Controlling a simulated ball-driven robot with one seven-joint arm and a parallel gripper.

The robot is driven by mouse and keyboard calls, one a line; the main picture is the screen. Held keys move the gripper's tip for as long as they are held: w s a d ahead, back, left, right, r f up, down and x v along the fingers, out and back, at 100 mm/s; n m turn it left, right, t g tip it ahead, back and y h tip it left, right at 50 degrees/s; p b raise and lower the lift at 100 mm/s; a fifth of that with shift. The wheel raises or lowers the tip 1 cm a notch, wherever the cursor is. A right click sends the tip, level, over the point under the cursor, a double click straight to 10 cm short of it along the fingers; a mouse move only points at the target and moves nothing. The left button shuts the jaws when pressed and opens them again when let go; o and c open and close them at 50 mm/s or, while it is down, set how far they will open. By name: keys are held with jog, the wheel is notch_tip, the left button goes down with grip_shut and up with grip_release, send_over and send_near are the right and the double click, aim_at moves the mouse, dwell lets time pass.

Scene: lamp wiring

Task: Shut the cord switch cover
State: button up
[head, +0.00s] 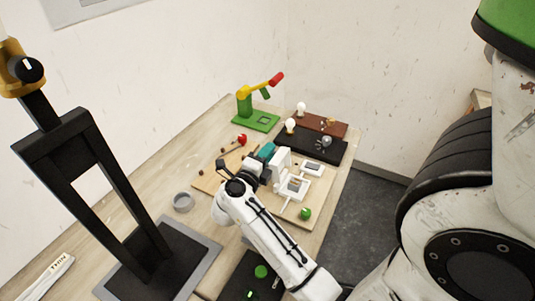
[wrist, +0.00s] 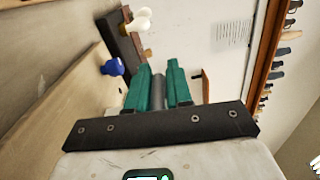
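The cord switch appears to be the white pieces on the wooden board: a white frame with a grey inside (head: 294,187) and a smaller white-framed piece (head: 313,168) behind it. I cannot tell which is the cover or how far it stands open. My gripper (head: 265,152) is above the board, left of these pieces, partly hidden by its own wrist. In the wrist view its two teal fingers (wrist: 158,88) are apart, with a grey strip showing between them; I see nothing clearly held. The switch is not recognisable in the wrist view.
A green ball-like piece (head: 305,213) sits on the board's front right.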

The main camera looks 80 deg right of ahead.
jog(key=shift+f, duration=0.15)
grip_shut()
jog(key=shift+s, duration=0.1)
jog(key=shift+s+f, duration=0.1)
jog(key=shift+f, duration=0.1)
dwell(0.3)
